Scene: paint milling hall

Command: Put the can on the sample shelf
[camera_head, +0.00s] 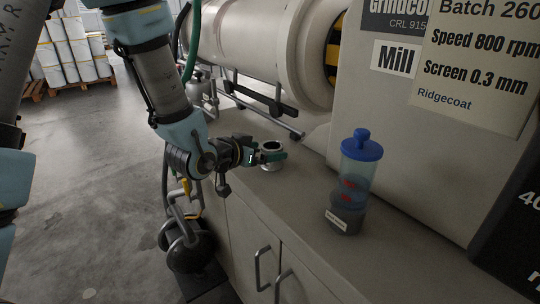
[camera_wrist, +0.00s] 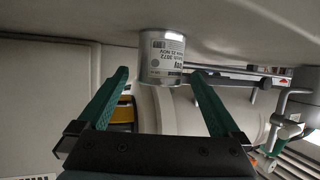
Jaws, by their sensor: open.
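The can (camera_head: 271,165) is small and silvery and stands on the beige cabinet top, near its left edge. In the wrist view, which looks upside down, the can (camera_wrist: 160,57) shows a white printed label. My gripper (camera_head: 264,156) is level with the can, its green fingers spread. In the wrist view my gripper (camera_wrist: 160,74) is open, with one fingertip to each side of the can and gaps between. I cannot tell how far the fingers reach around it. I cannot make out the sample shelf in either view.
A clear container with a blue lid (camera_head: 361,160) stands on the cabinet top (camera_head: 300,195), right of the can. The mill's large drum (camera_head: 262,45) lies behind. A dark round ball-like object (camera_head: 190,250) is below left. Stacked pails (camera_head: 70,50) stand far left; the floor between is clear.

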